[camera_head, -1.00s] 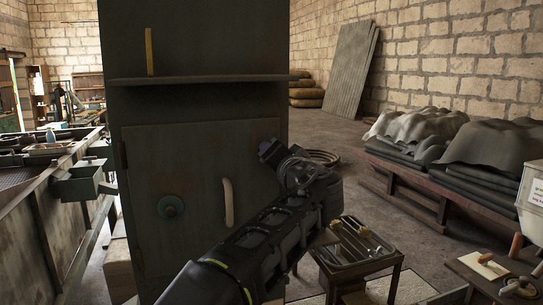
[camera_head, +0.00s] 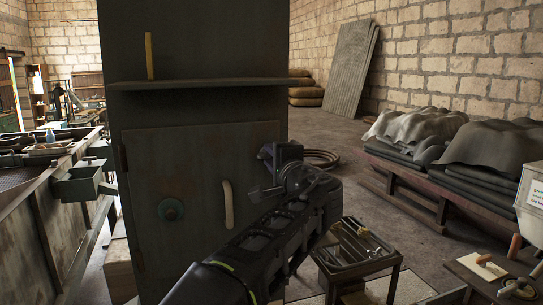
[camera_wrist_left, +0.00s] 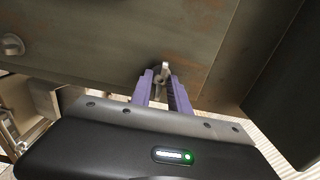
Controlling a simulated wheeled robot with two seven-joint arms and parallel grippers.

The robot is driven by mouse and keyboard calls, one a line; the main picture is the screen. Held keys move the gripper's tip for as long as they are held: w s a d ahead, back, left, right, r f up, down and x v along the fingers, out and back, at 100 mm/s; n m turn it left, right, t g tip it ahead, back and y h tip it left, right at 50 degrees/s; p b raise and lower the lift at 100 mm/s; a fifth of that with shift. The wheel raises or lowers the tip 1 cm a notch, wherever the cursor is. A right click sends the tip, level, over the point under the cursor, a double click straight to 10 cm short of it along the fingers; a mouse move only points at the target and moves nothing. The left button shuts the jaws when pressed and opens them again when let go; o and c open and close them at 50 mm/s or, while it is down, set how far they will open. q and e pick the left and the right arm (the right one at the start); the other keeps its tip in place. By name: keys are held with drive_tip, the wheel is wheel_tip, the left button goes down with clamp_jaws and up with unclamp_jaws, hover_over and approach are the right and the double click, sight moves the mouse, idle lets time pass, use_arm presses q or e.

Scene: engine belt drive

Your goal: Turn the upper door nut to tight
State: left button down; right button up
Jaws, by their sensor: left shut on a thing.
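In the left wrist view the purple fingers (camera_wrist_left: 161,86) stand on either side of a small pale grey winged nut (camera_wrist_left: 164,71), against the metal face. The gripper is shut on this nut. Its exact turn angle is hard to tell. My right gripper is not in view.
A shelf ledge (camera_head: 195,82) with a yellow upright bar (camera_head: 149,55) juts out above the door. A small table (camera_head: 356,272) with a tray of tools stands to the right below my left arm. A workbench is at the left; open floor lies behind the cabinet's right side.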

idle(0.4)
use_arm(q)
drive_tip(key=c, duration=1.3)
unclamp_jaws()
drive_tip(key=shift+o, duration=0.2)
drive_tip(key=b+v, duration=0.3)
drive_tip(key=v, duration=0.4)
drive_tip(key=shift+s+b, duration=0.35)
drive_tip(key=shift+d, duration=0.1)
